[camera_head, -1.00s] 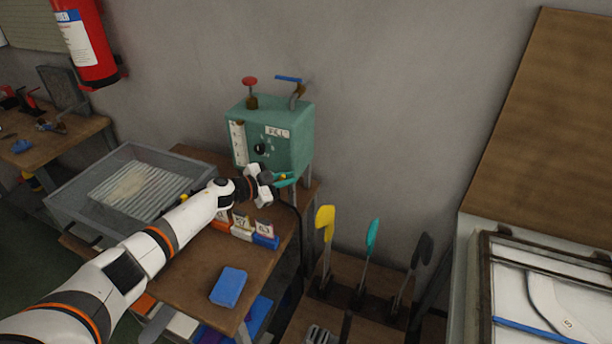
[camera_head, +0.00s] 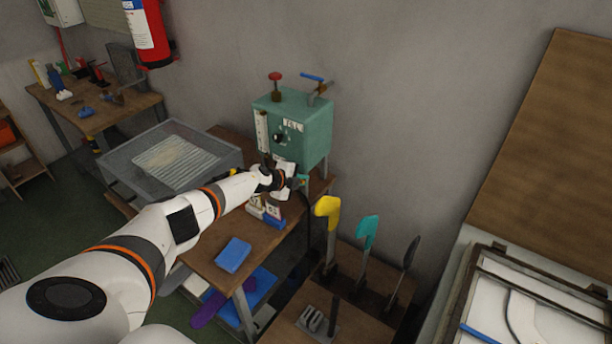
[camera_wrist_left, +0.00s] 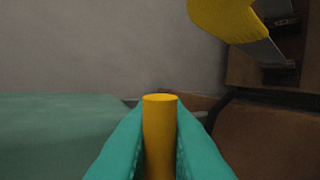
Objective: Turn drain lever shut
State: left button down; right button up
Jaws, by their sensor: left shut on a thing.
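The green tank (camera_head: 305,130) stands on the brown bench against the wall. It has a red-topped valve (camera_head: 276,82), a blue lever (camera_head: 312,77) and a dark round knob (camera_head: 279,137). My left gripper (camera_head: 302,181) is at the tank's lower front. In the left wrist view its teal fingers are shut on a yellow rod-like handle (camera_wrist_left: 159,125), apparently the drain lever, whose end shows between them. The handle's mount is hidden. Part of the tank (camera_wrist_left: 60,125) shows at the left there. My right gripper is not in view.
A grey tray (camera_head: 125,180) with a ribbed insert stands left of the tank. A blue block (camera_head: 233,254) and small numbered blocks (camera_head: 272,214) lie on the bench. Yellow (camera_head: 327,207), teal (camera_head: 367,232) and dark (camera_head: 411,252) foot-shaped boards stand to the right.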

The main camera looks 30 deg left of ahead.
pick_arm(q)
jog(key=shift+f+m+y+p, duration=0.3)
jog(key=shift+m+y+p, duration=0.1)
jog(key=shift+y+p, duration=0.1)
jog(key=shift+f, duration=0.1)
jog(key=c, duration=1.8)
grip_release()
jog(key=shift+o, duration=0.2)
jog(key=p+v, duration=0.8)
jog(key=v, duration=0.4)
